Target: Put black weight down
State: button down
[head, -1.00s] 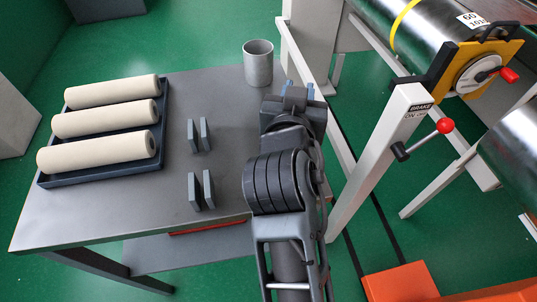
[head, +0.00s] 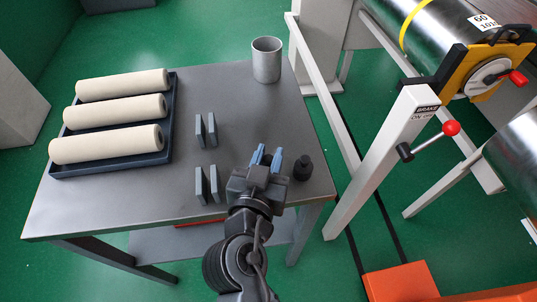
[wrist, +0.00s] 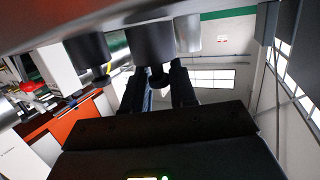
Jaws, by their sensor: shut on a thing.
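My gripper (head: 267,160) is low over the near right part of the grey table (head: 230,100). It is shut on a black weight, which is mostly hidden behind it in the head view. In the wrist view, upside down, this held black weight (wrist: 148,42) is a dark cylinder with its knob between the fingers of my gripper (wrist: 159,78). Its base looks close to the tabletop; I cannot tell whether it touches. A second black weight (head: 302,167) stands upright just right of my gripper. This second weight also shows in the wrist view (wrist: 87,50), apart from the held one.
A grey cup (head: 267,62) stands at the back right corner. A dark tray (head: 168,120) with three cream rolls lies on the left. Two pairs of upright grey plates (head: 207,185) stand left of my gripper. A white brake post (head: 385,160) rises right of the table.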

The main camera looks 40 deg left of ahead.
jog(key=shift+f+b, duration=0.2)
jog(key=shift+b, duration=0.1)
jog(key=c, duration=0.9)
grip_release()
jog(key=shift+r, duration=0.1)
jog(key=shift+r+p, duration=0.15)
jog(key=shift+p, duration=0.15)
jog(key=b+v, duration=0.2)
jog(key=v, duration=1)
jog(key=shift+d, duration=0.1)
